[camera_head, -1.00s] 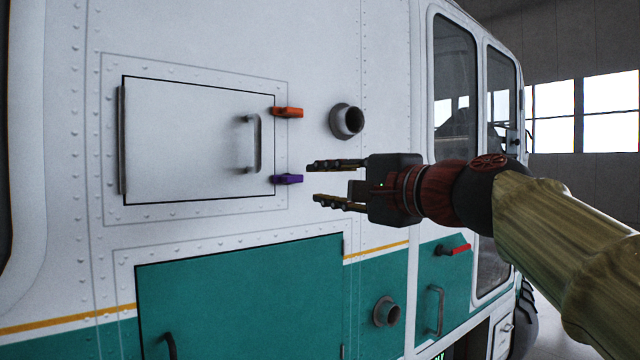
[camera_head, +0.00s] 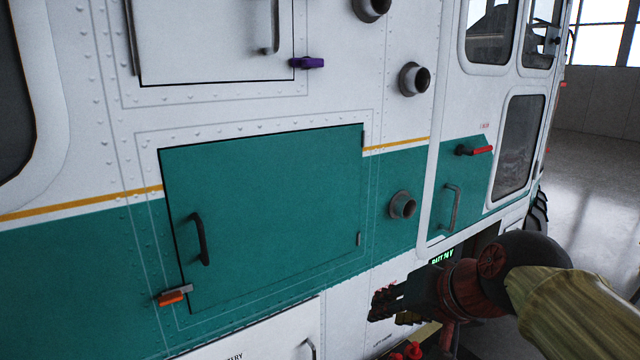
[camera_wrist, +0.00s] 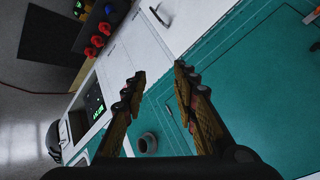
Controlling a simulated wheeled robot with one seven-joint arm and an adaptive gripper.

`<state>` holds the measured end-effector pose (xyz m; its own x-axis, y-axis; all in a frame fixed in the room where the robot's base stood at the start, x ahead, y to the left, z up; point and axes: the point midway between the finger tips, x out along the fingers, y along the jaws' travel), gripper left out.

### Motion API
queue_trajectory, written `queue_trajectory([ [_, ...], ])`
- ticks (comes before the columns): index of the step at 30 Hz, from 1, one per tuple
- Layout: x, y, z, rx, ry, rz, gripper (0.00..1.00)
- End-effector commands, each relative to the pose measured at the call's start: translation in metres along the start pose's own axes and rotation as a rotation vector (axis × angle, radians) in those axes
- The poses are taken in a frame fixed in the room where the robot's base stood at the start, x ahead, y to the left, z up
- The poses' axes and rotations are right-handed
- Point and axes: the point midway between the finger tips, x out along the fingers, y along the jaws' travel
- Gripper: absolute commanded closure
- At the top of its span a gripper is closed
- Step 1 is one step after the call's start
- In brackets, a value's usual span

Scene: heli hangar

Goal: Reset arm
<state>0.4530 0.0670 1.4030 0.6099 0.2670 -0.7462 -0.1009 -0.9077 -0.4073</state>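My gripper (camera_head: 384,304) is low at the right of the head view, in front of the lower side of the white and teal helicopter body. In the wrist view my gripper (camera_wrist: 160,82) shows two fingers spread apart with nothing between them. It is open and empty. My arm comes in from the lower right of the head view. The fingers look small and dark in the head view, and their contact with the panel cannot be told there.
A teal hatch (camera_head: 270,215) with a handle and orange latch is shut, left of my gripper. A white hatch (camera_head: 205,40) with a purple latch (camera_head: 307,63) is above. Round ports (camera_head: 403,205) stick out. A lit display (camera_head: 443,257) and red knobs (camera_wrist: 97,41) are near my gripper.

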Motion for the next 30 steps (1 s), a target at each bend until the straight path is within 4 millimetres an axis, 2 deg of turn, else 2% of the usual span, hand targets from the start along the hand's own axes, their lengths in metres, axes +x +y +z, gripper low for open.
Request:
queue_trajectory([
  [1, 0.008, 0.023, 0.031, -0.049, -0.032, 0.05, 0.71],
  [6, 0.022, 0.096, 0.118, -0.209, -0.131, 0.206, 0.71],
  [9, 0.027, 0.131, 0.161, -0.272, -0.17, 0.272, 0.71],
  [13, 0.031, 0.157, 0.199, -0.31, -0.18, 0.312, 0.71],
  [15, 0.03, 0.157, 0.203, -0.313, -0.162, 0.306, 0.71],
  [30, 0.028, 0.154, 0.201, -0.314, -0.145, 0.3, 0.71],
])
